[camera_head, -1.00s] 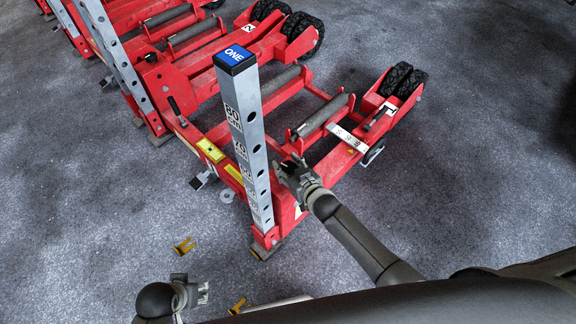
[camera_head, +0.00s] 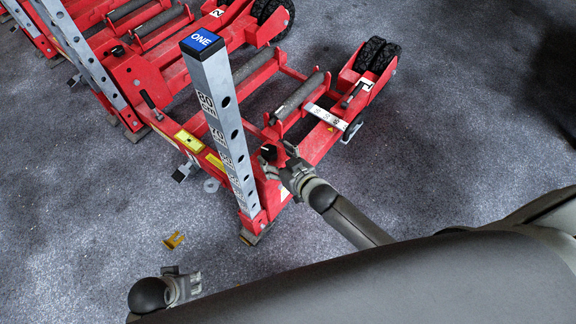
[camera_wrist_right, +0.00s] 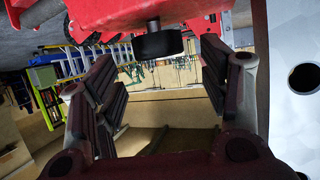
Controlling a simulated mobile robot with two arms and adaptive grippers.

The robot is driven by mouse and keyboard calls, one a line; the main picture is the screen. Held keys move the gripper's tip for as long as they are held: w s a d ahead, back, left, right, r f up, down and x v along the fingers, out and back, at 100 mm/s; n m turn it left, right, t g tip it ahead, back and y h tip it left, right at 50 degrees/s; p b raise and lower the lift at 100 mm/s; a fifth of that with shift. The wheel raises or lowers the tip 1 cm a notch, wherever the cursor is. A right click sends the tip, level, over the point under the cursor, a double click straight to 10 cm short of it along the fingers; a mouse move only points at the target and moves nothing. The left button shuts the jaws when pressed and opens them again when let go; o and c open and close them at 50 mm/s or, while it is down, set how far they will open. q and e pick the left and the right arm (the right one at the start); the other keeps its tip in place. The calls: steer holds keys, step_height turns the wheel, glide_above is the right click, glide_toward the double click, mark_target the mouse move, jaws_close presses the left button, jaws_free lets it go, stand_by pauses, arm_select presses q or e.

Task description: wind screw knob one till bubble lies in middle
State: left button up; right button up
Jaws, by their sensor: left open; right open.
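The red trolley jack marked ONE (camera_head: 201,40) stands in the middle of the head view, with a tall grey perforated post. A black screw knob (camera_head: 268,152) shows beside the post, near my right gripper (camera_head: 273,168). In the right wrist view the knob (camera_wrist_right: 158,44) on its short shaft lies between the open fingers of that gripper (camera_wrist_right: 160,85), towards their far end, with gaps on both sides. A yellow level (camera_head: 190,141) sits on the red frame left of the post; its bubble is too small to make out. My left gripper (camera_head: 190,287) is open and empty at lower left.
More red jacks (camera_head: 150,70) stand close behind at upper left. A white labelled strip (camera_head: 326,116) lies across the jack near its black wheels (camera_head: 370,56). A small yellow bracket (camera_head: 173,240) lies on the grey floor. The floor to the right is clear.

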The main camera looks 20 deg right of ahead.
steer(key=v, duration=0.6)
steer(key=shift+s+r, duration=0.2)
steer(key=shift+s, duration=0.15)
arm_select(q)
steer(key=s+a+f+g+p, duration=0.1)
steer(key=s+f+p, duration=0.3)
steer(key=s+p, duration=0.5)
steer(key=s+a+f+p, duration=0.2)
steer(key=s+f+p, duration=0.3)
steer(key=s+p, duration=0.4)
steer(key=shift+s+a+g+p, duration=0.15)
steer(key=shift+s+g+p, duration=0.25)
steer(key=shift+s, duration=0.5)
arm_select(e)
steer(key=s+d+f+g+h, duration=0.1)
steer(key=s+d+f+g, duration=0.2)
steer(key=s, duration=0.9)
steer(key=s+d+f+g+h, duration=0.1)
steer(key=s+d+f+g, duration=0.2)
steer(key=s, duration=1)
steer(key=s+d+f+g+h, duration=0.1)
steer(key=s+d+f+g, duration=0.2)
steer(key=s+f+g, duration=0.3)
steer(key=s+f, duration=0.5)
steer(key=s, duration=0.2)
steer(key=shift+s+f+m+h, duration=0.25)
steer(key=shift+f+m+h, duration=0.05)
steer(key=shift+m+h, duration=0.1)
arm_select(q)
steer(key=shift+c, duration=0.2)
